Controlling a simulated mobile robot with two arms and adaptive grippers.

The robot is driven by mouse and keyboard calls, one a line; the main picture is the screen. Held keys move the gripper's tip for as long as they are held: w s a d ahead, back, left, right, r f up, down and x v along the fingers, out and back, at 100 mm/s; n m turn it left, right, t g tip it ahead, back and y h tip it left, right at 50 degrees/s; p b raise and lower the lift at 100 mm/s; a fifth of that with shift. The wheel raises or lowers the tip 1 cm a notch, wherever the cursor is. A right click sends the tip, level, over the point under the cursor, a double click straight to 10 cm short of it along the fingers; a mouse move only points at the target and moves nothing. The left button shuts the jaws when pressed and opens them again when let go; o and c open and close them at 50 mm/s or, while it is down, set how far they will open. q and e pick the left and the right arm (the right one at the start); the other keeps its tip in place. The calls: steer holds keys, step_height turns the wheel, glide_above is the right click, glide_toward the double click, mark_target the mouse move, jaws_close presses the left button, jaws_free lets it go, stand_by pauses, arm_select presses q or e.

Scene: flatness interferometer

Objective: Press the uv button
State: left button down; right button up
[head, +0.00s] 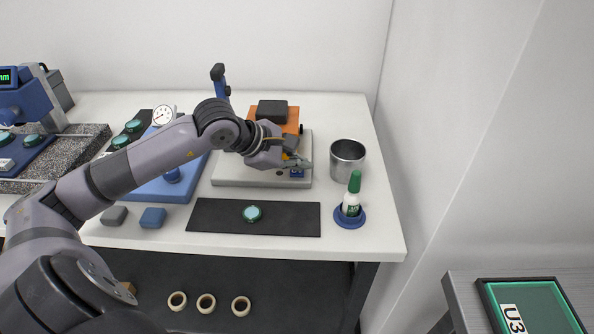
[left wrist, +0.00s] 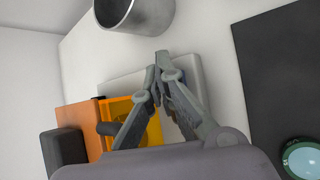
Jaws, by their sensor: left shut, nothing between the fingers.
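An instrument with a light grey base (head: 235,172) and an orange housing (head: 290,118) with a dark block on top stands at the back of the table. A small blue part with a pale mark (head: 297,173) sits on the base's front right; I cannot tell whether it is the uv button. My left gripper (head: 308,164) is shut and empty, its fingertips close above the base beside this part. In the left wrist view the shut fingers (left wrist: 157,62) lie over the base (left wrist: 120,82), next to the orange housing (left wrist: 85,115). Contact cannot be told. My right gripper is out of view.
A metal cup (head: 347,160) stands close right of the fingertips. A dark mat (head: 215,217) with a round glass disc (head: 252,213) lies in front of the base.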

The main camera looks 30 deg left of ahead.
mark_target(298, 173)
arm_select(q)
steer(key=shift+f, duration=0.25)
stand_by(0.4)
steer(key=shift+r, duration=0.9)
steer(key=shift+r+p, duration=1.55)
steer(key=shift+r, duration=1.05)
steer(key=shift+f, duration=0.1)
